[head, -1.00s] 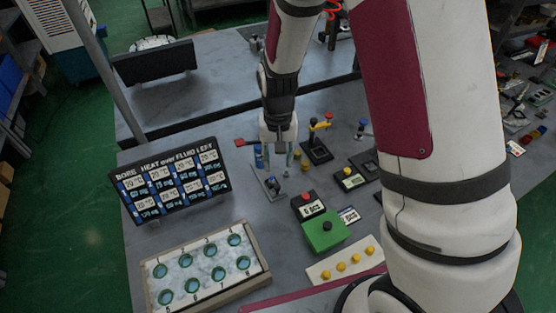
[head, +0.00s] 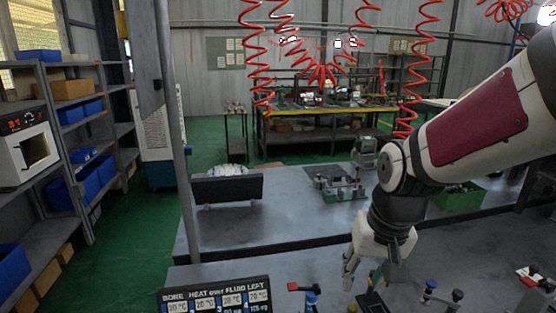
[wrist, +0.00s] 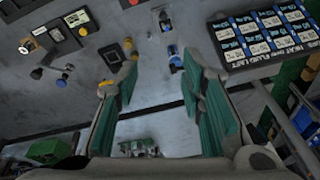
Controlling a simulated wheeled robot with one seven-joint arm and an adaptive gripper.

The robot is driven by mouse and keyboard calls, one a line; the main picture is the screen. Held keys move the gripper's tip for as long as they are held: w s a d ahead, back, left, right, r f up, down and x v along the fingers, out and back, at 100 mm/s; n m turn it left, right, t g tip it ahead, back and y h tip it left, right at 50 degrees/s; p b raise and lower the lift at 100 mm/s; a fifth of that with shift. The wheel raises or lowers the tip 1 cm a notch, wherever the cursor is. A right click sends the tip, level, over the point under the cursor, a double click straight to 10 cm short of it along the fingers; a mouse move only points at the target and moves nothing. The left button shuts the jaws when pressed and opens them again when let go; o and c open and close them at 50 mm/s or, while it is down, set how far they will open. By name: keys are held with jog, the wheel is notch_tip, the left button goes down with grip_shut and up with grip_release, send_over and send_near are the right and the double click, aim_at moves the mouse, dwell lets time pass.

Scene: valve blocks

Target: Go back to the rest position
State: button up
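My gripper (head: 362,278) hangs from my bent arm above the grey workbench (head: 300,262), on the right of the head view. In the wrist view its two green-padded fingers (wrist: 162,88) are spread wide apart with nothing between them. The dark display board (head: 218,297) with temperature labels stands at the bottom of the head view, left of the gripper. It also shows in the wrist view (wrist: 268,32) at the top right. Small valve blocks, one with a blue part (wrist: 172,50), stand on the bench beyond the fingertips, apart from them.
A black panel (head: 227,190) and a green-based fixture (head: 342,188) stand on the grey bench behind. A grey post (head: 172,130) rises at the left. Shelves with blue bins (head: 88,185) line the left side. Green floor lies clear around the benches.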

jog(key=s+d+r+n+t, duration=0.1)
jog(key=s+d+r+t, duration=0.2)
jog(key=s+r, duration=0.7)
jog(key=s, duration=0.4)
jog(key=shift+d+r+h, duration=0.2)
jog(key=shift+d+h, duration=0.05)
jog(key=shift+h, duration=0.05)
dwell(0.3)
